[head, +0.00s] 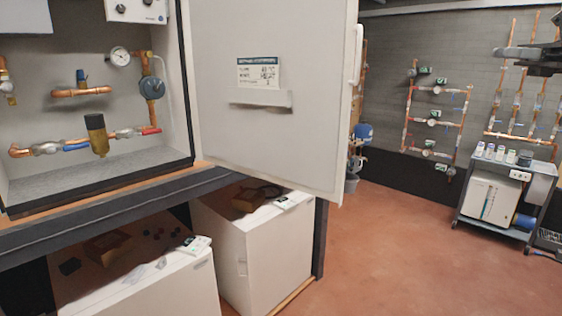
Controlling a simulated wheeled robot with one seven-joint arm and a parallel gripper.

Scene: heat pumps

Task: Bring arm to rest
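My gripper (518,54) is at the upper right edge of the head view, dark grey and cut off by the frame. It points left and hangs in the air in front of the grey wall with copper pipes. It appears clear of the open cabinet door. The view does not show whether its fingers are open or shut, and I see nothing held in it. Most of the arm is out of view.
An open white cabinet door (275,60) stands in the middle, with pipes and a gauge (120,57) in the cabinet at left. White units (258,250) stand below. A cart (495,222) is at right. The reddish floor (400,260) is clear between.

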